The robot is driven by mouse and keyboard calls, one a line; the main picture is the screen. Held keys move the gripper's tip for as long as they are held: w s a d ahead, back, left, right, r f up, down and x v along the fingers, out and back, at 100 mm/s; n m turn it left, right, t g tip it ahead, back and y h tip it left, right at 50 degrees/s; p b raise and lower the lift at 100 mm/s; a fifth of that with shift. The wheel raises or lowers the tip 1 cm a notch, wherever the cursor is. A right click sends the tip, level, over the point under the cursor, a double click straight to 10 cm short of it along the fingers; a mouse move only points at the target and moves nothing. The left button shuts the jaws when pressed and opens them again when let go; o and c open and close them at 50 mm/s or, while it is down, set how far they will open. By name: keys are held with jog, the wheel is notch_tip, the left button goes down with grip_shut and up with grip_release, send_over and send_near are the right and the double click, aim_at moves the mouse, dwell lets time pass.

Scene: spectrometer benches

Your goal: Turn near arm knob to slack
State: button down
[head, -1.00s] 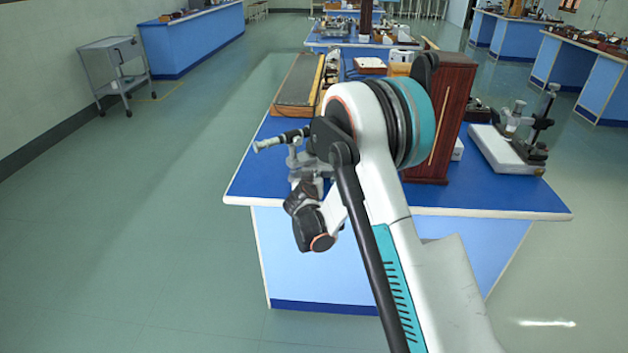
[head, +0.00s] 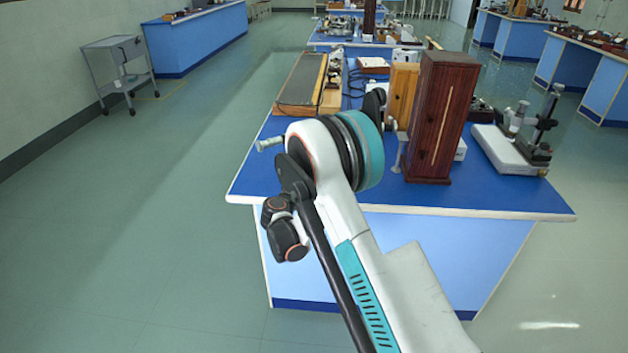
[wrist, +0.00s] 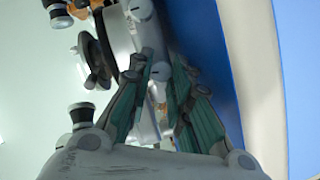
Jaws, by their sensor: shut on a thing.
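In the wrist view my gripper (wrist: 160,100) has its green-padded fingers drawn in on a small part of the grey metal spectrometer (wrist: 147,25), at the near arm knob. The fingers cover most of the knob, so its angle cannot be read. A dark round disc of the instrument stands just left of the fingers. In the head view the spectrometer (head: 268,143) is mostly behind my arm; a tube end sticks out to the left over the bench edge. My gripper's fingers are hidden there.
The blue bench top (head: 480,197) has a white border and is clear at its front right. A tall dark wooden box (head: 440,115) stands right of my arm. A long wooden-framed board (head: 300,82) lies behind. The floor left of the bench is open.

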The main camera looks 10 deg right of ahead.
jog(key=shift+f+n+h, duration=0.15)
jog(key=shift+n+h, duration=0.35)
jog(key=shift+n, duration=0.6)
jog(key=shift+t, duration=0.3)
jog(key=c, duration=1.5)
grip_release()
jog(key=shift+a, duration=0.1)
jog(key=shift+o, duration=0.2)
jog(key=shift+s, duration=0.1)
jog(key=v, duration=0.7)
jog(key=shift+s+a, duration=0.3)
